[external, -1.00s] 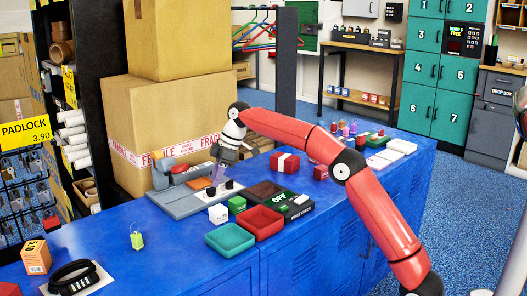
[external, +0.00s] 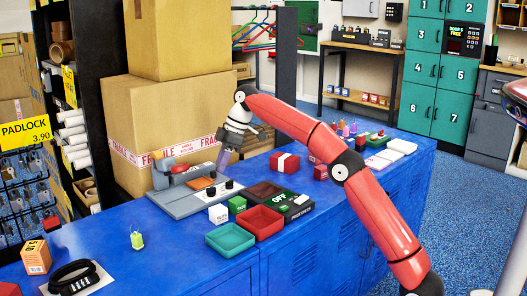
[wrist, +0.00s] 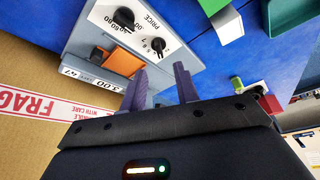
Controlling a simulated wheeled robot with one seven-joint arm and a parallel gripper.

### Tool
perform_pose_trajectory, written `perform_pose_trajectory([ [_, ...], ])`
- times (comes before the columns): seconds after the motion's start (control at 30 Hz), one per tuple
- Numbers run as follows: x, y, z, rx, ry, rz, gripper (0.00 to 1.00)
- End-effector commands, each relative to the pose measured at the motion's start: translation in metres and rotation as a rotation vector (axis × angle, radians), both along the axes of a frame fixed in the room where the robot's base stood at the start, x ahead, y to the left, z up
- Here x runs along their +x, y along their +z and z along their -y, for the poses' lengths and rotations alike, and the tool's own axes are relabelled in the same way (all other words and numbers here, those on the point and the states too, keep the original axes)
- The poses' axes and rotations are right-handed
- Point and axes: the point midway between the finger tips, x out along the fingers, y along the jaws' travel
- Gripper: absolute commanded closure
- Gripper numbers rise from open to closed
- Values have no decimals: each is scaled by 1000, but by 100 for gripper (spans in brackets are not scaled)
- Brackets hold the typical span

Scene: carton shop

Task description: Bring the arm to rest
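My red arm reaches from the lower right of the external view over the blue counter (external: 170,246). My gripper (external: 222,160) hangs above the grey machine (external: 182,203) with black knobs and an orange patch. In the wrist view my gripper's two purple-grey fingers (wrist: 160,88) stand apart with a gap between them. Nothing shows between them. The machine's white "PRICE" panel (wrist: 112,22) lies beyond the fingers at the upper left.
Large cartons (external: 165,110) stand close behind my gripper.

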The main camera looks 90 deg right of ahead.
Motion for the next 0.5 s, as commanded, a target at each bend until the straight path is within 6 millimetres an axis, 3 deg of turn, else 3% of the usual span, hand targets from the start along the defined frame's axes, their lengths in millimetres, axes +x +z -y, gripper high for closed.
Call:
perform_pose_trajectory([
  [0.13,-1,15,-38,-18,-3,-9,69],
  [0.27,-16,30,-102,-45,-25,-19,69],
  [0.37,-39,36,-151,-65,-53,-20,69],
  [0.5,-85,32,-209,-84,-97,-9,69],
])
